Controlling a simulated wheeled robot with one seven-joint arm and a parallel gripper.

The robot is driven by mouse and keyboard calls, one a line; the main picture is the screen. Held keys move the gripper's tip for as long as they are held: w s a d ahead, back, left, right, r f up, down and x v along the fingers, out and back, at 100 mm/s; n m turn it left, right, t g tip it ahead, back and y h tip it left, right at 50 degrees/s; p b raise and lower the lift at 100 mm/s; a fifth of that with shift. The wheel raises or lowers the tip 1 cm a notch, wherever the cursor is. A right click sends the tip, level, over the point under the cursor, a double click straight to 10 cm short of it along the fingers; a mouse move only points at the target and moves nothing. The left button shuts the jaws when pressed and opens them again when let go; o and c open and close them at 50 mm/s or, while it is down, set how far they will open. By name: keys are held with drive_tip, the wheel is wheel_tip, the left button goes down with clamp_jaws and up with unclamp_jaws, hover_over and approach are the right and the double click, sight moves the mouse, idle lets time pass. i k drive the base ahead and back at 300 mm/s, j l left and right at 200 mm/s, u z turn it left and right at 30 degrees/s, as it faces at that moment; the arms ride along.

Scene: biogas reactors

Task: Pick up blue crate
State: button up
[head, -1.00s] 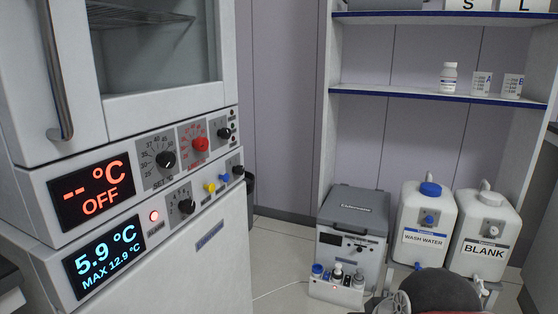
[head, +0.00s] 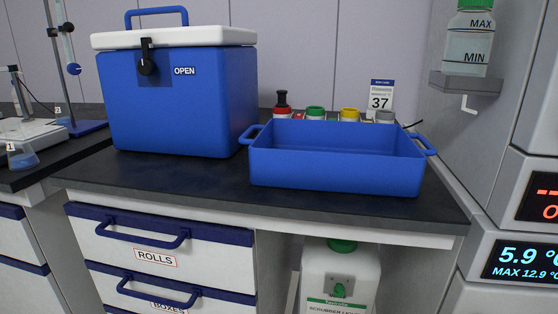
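A blue open crate (head: 335,173) with a handle at each end stands on the dark bench top, right of centre in the head view. The part of its inside that shows looks empty; its near wall hides some of the floor. A blue cooler box (head: 180,102) with a white lid, a blue carrying handle and an "OPEN" label stands to its left, close to the crate's left handle. My gripper is not in view.
Several bottles with coloured caps (head: 316,113) and a "37" card (head: 381,96) stand behind the crate. A bottle on a bracket (head: 470,45) hangs at the right above the bench. Drawers (head: 155,245) and a white canister (head: 340,280) are below. Bare bench top (head: 215,185) lies in front.

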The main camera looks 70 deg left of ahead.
sight(365, 158)
drive_tip(key=u, duration=2.3)
